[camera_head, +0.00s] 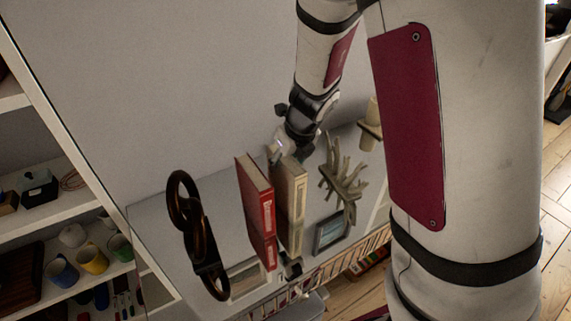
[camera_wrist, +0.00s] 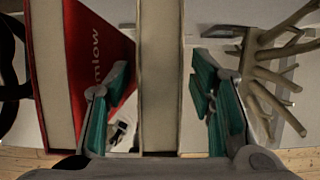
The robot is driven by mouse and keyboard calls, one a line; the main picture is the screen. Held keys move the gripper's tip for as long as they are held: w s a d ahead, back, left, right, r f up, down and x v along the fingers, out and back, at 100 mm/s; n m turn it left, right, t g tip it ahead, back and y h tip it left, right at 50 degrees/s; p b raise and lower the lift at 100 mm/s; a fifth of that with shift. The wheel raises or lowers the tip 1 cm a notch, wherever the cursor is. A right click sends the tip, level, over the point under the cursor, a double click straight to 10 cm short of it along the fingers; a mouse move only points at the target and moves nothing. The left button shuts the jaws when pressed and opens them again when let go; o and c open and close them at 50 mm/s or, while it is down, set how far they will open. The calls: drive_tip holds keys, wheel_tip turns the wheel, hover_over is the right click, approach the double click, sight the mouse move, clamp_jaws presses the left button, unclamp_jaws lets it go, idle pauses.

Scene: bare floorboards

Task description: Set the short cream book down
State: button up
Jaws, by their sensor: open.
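The cream book (camera_head: 291,205) stands upright on a grey surface, between a red book and a branching ornament. In the wrist view the cream book (camera_wrist: 160,75) runs down the middle, its edge towards the camera. My gripper (camera_wrist: 160,108) is open, with one teal-padded finger on each side of the cream book. A gap shows between the right finger and the book; the left finger sits between the cream book and the red book. In the head view my gripper (camera_head: 292,152) is at the top of the cream book, its fingertips partly hidden.
The red book (camera_head: 258,205) stands close on the left and shows in the wrist view (camera_wrist: 100,55). A dark ringed ornament (camera_head: 196,235) is further left. The branching ornament (camera_head: 342,178) and a small frame (camera_head: 331,232) are on the right. Shelves with mugs (camera_head: 92,258) are at left.

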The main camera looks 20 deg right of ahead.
drive_tip(key=p+v, duration=0.3)
drive_tip(key=v, duration=0.5)
drive_tip(key=shift+p, duration=0.3)
drive_tip(key=s+a+r+n+y, duration=0.1)
drive_tip(key=s+a+r+n, duration=0.1)
drive_tip(key=s+r+n, duration=0.8)
drive_tip(key=s+a+r+n+y, duration=0.15)
drive_tip(key=s+r+n, duration=0.4)
drive_tip(key=n, duration=0.75)
drive_tip(key=s+d+r+n+h, duration=0.2)
drive_tip(key=s+d+n+h, duration=0.1)
drive_tip(key=s+n, duration=0.6)
drive_tip(key=shift+r+n+t, duration=0.2)
drive_tip(key=shift+n+t, duration=0.2)
drive_tip(key=shift+n, duration=0.5)
